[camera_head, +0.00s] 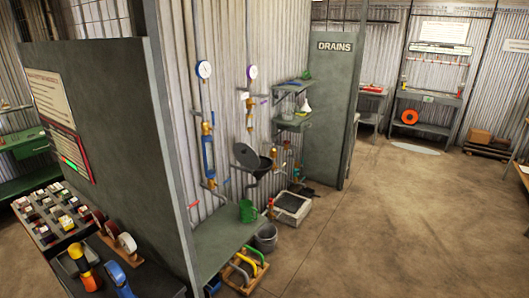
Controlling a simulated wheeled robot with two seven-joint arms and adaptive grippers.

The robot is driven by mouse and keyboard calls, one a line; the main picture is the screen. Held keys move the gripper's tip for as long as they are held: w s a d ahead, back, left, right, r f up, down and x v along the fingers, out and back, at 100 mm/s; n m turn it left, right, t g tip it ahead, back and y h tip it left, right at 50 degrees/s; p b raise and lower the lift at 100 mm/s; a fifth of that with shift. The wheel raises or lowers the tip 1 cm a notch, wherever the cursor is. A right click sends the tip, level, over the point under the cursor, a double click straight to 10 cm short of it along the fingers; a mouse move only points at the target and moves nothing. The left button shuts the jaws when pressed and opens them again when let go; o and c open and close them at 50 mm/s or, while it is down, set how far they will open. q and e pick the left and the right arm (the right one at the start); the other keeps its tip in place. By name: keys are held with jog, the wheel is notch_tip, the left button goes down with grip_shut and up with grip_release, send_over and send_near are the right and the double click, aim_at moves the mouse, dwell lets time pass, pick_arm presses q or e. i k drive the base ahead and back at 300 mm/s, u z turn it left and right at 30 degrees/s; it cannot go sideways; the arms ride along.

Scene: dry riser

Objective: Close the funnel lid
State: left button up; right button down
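The funnel (266,165) is a dark bowl fixed by the corrugated wall, in the middle of the head view. Its round dark grey lid (246,154) stands tilted up at the bowl's left side, so the funnel looks open. A pipe runs down from under the funnel. The hinge is too small to make out. Neither of my grippers shows in this view, and nothing touches the lid.
A grey bench (225,238) with a green jug (248,211) stands below the funnel. A grey bucket (266,237) and a filled tray (292,205) are on the floor. A dark partition (105,130) stands at left. The floor (410,220) at right is clear.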

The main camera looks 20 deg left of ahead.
aim_at(244, 153)
jog(key=z, duration=0.15)
jog(key=i, duration=1.7)
jog(key=u, duration=0.7)
jog(key=i, duration=0.9)
jog(key=u, duration=0.9)
